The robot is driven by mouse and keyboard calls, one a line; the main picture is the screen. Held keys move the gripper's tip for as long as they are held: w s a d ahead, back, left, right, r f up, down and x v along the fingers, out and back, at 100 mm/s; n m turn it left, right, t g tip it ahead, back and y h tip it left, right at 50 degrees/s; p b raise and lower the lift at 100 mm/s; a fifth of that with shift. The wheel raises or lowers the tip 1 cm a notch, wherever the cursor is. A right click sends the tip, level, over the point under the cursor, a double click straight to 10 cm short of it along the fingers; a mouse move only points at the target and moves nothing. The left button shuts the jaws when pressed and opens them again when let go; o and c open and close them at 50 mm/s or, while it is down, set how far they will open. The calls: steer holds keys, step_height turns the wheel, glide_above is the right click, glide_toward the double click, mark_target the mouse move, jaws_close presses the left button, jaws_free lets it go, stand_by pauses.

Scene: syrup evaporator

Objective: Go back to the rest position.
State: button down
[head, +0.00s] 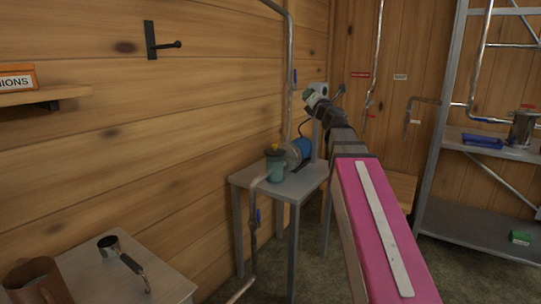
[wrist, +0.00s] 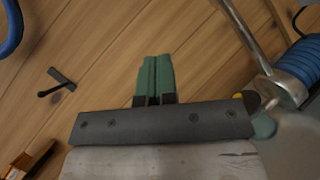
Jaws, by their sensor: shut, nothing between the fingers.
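My gripper (wrist: 153,80) has two green fingers pressed together, shut and empty, in the wrist view. In the head view my arm, with a pink link, reaches forward to the centre, and the gripper end (head: 313,97) is raised above the small grey table. The wooden wall with a black hook lies beyond the fingers in the wrist view. No object touches the fingers.
A small grey table (head: 250,183) bears a blue motor pump (head: 299,151) and a teal cup-shaped part (head: 275,166). A black wall hook (head: 158,43) is upper left. A ladle (head: 125,262) and brown jug (head: 40,282) are lower left. A metal shelf (head: 470,220) stands right.

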steer(key=s+a+f+n+g, duration=0.2)
steer(key=f+n+g, duration=0.3)
steer(key=f+n, duration=0.9)
steer(key=s+a+f+n+g, duration=0.2)
steer(key=f+n+g, duration=0.45)
steer(key=f, duration=1.35)
steer(key=s+d+f+n+g+h, duration=0.3)
steer(key=s+f+n, duration=0.3)
steer(key=f, duration=0.2)
steer(key=s+d+f+n+g+h, duration=0.2)
steer(key=s+f+n, duration=0.4)
steer(key=f, duration=0.3)
steer(key=s+d+f+n+g+h, duration=0.3)
steer(key=s+f+n, duration=0.3)
steer(key=f, duration=0.3)
steer(key=shift+d+f+g+h, duration=0.25)
steer(key=shift+d+g+h, duration=0.05)
steer(key=shift+d+g, duration=0.15)
